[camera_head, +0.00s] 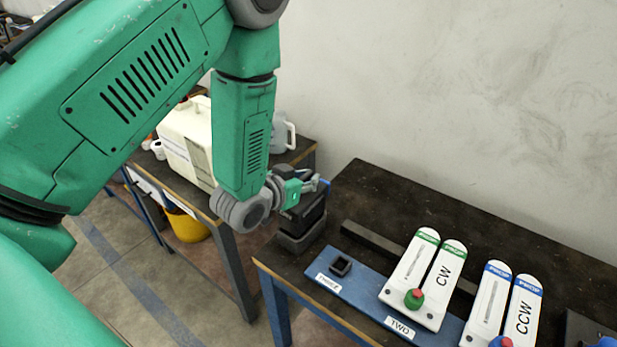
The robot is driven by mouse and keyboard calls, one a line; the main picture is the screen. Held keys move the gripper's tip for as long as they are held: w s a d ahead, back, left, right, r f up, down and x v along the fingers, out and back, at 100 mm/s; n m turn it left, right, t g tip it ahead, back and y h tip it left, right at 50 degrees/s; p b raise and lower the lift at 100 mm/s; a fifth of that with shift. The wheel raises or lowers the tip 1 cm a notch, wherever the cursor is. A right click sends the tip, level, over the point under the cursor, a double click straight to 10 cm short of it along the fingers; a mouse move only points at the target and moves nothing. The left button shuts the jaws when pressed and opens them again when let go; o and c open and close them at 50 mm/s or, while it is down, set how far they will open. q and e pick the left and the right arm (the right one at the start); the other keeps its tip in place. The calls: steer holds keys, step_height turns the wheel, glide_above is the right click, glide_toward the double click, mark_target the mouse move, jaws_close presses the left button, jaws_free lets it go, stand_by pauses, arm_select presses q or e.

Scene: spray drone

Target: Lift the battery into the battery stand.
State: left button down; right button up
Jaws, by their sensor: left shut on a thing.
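My left gripper (308,186) is at the left end of the dark table and shut on the black battery (304,212). The fingers are at the top of the battery, and my wrist partly hides it. Directly below the battery is a dark block-like base (300,240) at the table edge, which looks like the battery stand. The battery looks upright over this base. I cannot tell whether it is seated in it or just above it. My right gripper is not in view.
A second table with a white container (187,140) stands left. The table's back is clear.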

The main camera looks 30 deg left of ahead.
mark_target(306, 198)
arm_select(q)
steer(key=shift+f+b, duration=2.1)
steer(key=shift+f, duration=0.8)
stand_by(0.3)
steer(key=c, duration=1.5)
jaws_free()
steer(key=shift+o, duration=0.2)
steer(key=shift+s, duration=0.45)
steer(key=v, duration=0.6)
steer(key=shift+r, duration=0.15)
steer(key=shift+s+r, duration=0.1)
steer(key=shift+s, duration=0.15)
